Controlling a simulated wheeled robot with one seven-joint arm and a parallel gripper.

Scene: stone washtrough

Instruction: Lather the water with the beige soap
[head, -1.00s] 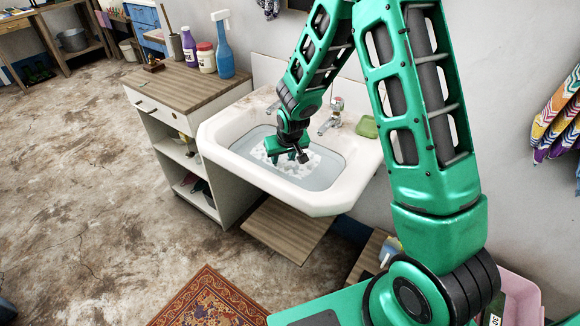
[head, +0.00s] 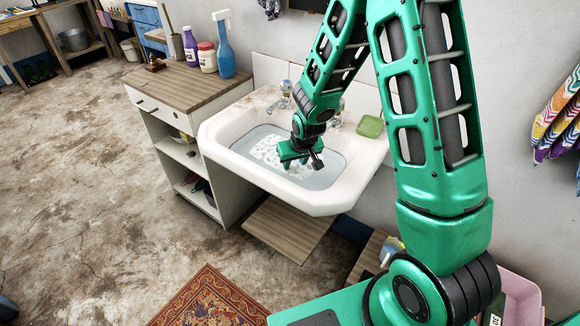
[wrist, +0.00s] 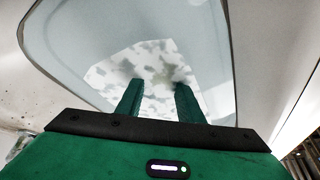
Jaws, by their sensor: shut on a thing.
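The white basin (head: 222,138) holds grey-blue water (head: 318,180) with patches of white foam (head: 268,152) on it. My gripper (head: 291,166) points down into the basin over the foam. In the wrist view its two green fingers (wrist: 157,98) reach to the foam (wrist: 152,62), a little apart and closed on the beige soap. The soap itself cannot be made out between the fingertips; foam and fingers hide it. The foam lies around the fingertips, with bare water (wrist: 75,50) beside it.
A green soap bar (head: 371,126) lies on the basin's back right corner. Taps (head: 285,92) stand along the back rim. A cabinet (head: 160,85) on the left carries a blue spray bottle (head: 224,50) and other bottles. The basin walls enclose my gripper.

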